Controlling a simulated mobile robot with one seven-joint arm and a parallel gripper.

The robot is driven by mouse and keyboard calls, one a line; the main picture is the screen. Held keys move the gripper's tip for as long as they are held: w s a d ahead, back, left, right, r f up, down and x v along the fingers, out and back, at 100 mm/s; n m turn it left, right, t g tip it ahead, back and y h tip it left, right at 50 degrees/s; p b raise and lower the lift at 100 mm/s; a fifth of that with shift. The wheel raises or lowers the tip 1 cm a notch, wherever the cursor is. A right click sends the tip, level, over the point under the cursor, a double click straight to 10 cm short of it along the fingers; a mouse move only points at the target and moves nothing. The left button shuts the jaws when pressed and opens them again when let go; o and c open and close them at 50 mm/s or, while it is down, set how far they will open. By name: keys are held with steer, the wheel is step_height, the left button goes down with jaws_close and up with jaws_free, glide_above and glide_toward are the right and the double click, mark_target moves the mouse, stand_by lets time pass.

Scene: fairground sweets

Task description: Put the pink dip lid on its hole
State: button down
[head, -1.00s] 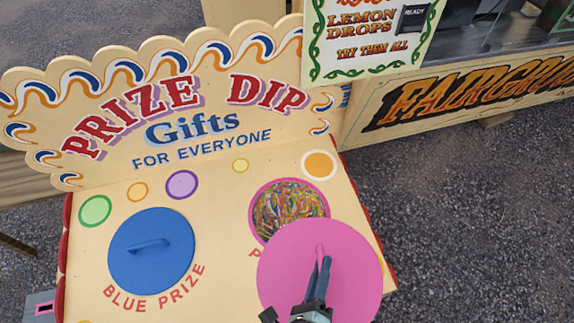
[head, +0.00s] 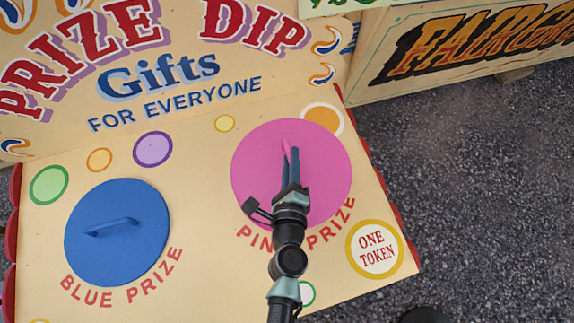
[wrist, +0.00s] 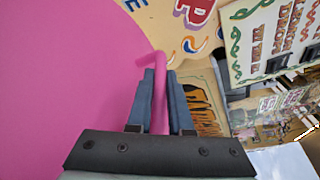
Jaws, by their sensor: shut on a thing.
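The pink lid (head: 262,165) is a flat round disc with a thin pink handle. My gripper (head: 290,155) is shut on that handle, and the handle (wrist: 159,85) shows between the two dark fingers in the wrist view. The lid covers the area above the "PINK PRIZE" lettering (head: 325,228), and the pink hole is wholly hidden beneath it. I cannot tell whether the lid touches the board or hovers just above it. The lid fills the left of the wrist view (wrist: 65,70).
A blue lid (head: 118,245) with a handle lies on the cream board (head: 205,200) to the left. The upright "PRIZE DIP" sign (head: 180,90) stands behind. A fairground counter (head: 450,50) is at the back right. Dark gravel (head: 480,200) lies to the right.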

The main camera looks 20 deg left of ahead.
steer(key=shift+w+a+f+b, duration=0.2)
steer(key=shift+w+a+b, duration=0.2)
steer(key=shift+a, duration=0.15)
step_height(320, 180, down, 8)
steer(key=b, duration=0.8)
steer(key=shift+w+a, duration=0.2)
steer(key=shift+w, duration=0.05)
steer(key=shift+f+b, duration=0.65)
steer(key=shift+f, duration=0.05)
steer(key=c, duration=0.8)
jaws_free()
steer(key=shift+s, duration=0.1)
steer(key=shift+o, duration=0.2)
steer(key=shift+f, duration=0.1)
steer(key=shift+s, duration=0.15)
